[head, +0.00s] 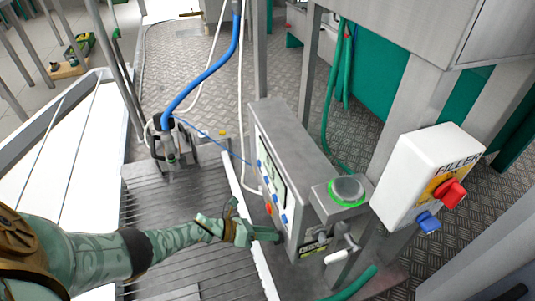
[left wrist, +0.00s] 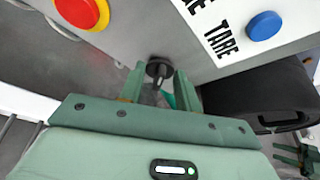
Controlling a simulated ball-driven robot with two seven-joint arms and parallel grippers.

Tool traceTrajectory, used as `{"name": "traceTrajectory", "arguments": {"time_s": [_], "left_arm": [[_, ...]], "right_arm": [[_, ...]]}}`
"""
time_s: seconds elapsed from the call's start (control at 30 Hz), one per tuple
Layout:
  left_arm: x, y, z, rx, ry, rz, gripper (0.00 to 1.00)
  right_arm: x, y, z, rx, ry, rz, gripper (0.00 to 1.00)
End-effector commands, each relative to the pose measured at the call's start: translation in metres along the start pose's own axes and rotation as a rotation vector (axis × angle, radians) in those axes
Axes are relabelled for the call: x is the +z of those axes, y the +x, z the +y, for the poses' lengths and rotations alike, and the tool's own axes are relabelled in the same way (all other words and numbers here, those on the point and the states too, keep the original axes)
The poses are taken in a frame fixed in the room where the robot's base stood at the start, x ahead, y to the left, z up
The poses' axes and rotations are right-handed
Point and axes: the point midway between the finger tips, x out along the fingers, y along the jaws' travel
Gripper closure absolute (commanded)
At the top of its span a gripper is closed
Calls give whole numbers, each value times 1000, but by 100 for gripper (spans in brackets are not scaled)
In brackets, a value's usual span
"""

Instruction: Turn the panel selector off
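The panel (head: 290,140) is a grey box in the middle of the head view. Its face has a display, several blue buttons and a red one. In the left wrist view, the selector (left wrist: 158,69) is a small black knob on the grey panel face. My left gripper (head: 262,235) is at the lower part of that face; it also shows in the left wrist view (left wrist: 160,84). Its two green fingers stand apart on either side of the knob, with a gap visible. Contact cannot be told. In the head view the selector is hidden by the gripper.
A red stop button (left wrist: 84,10) with a yellow ring and a blue TARE button (left wrist: 264,26) lie near the fingers. A white FILLER box (head: 420,170) and a green-lit round button (head: 347,190) are to the right. A blue hose (head: 216,82) hangs behind.

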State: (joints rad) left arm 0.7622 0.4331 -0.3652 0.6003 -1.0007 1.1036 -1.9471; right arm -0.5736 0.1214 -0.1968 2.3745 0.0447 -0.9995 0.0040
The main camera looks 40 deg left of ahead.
Motion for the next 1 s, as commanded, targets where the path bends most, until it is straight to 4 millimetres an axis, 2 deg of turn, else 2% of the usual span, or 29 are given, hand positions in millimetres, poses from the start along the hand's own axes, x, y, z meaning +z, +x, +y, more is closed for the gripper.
{"name": "traceTrajectory", "arguments": {"time_s": [0.23,0.37,0.47,0.6,0.8,1.0], "left_arm": [[0,-1,-1,-1,0,0,67],[1,-14,-1,0,0,0,67],[3,-35,-2,1,2,0,67],[3,-74,-2,1,2,-1,67],[2,-125,-1,1,1,0,67],[0,-155,0,0,0,0,67]], "right_arm": [[-1,0,0,1,0,1,64],[0,-4,2,5,-6,-4,64],[6,-5,3,9,-21,-32,64],[30,0,6,16,-65,-115,64],[47,-1,8,20,-94,-177,64],[58,-1,8,20,-109,-216,64]]}}
